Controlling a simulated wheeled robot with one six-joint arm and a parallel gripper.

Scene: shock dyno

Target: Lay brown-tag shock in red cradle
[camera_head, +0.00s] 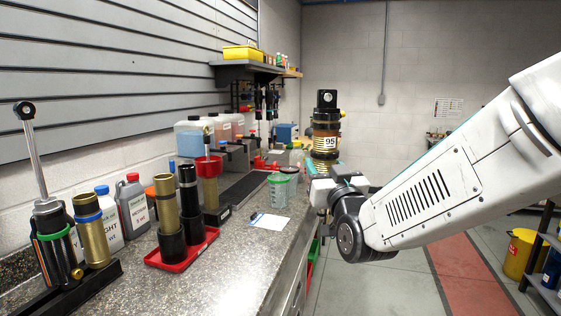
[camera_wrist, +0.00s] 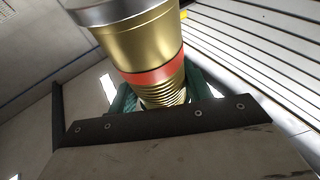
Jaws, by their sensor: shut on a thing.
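My gripper (camera_head: 325,170) is raised at the right of the bench, clear of the worktop. Its teal fingers are shut on a shock (camera_head: 326,128) with a black top eye, a gold-brown body and a white "95" label. The shock stands upright in the head view. In the wrist view the gold shock (camera_wrist: 140,45), with an orange-red band, rises between the fingers (camera_wrist: 162,95); no separate brown tag can be made out. A small red holder (camera_head: 263,163) sits far back on the bench; I cannot tell whether it is the red cradle.
A red tray (camera_head: 160,262) with dark-based cylinders stands at the front of the bench. A black stand (camera_head: 98,277) holds a shock and a gold cylinder at left. A green-rimmed cup (camera_head: 282,192) and a paper (camera_head: 270,223) lie near the bench edge.

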